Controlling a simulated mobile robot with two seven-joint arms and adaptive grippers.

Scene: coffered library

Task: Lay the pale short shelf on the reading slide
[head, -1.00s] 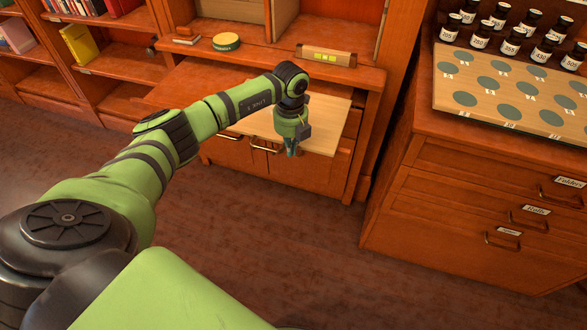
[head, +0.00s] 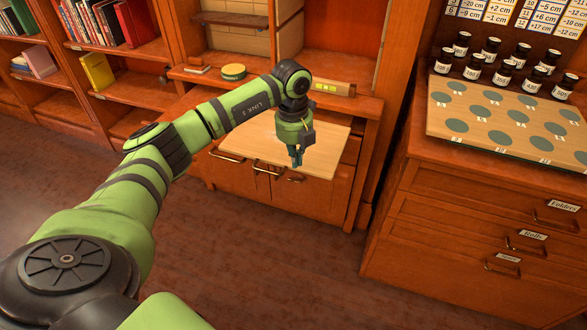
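The pale short shelf (head: 325,142) is a flat, light wooden board. My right gripper is not in view.
A round green-and-yellow tin (head: 233,72) and a wooden block with a yellow-green level vial (head: 332,87) stand on the ledge behind. Bookshelves (head: 120,55) are at left. A cabinet at right carries a board with round spots (head: 500,120) and several dark bottles (head: 490,50).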

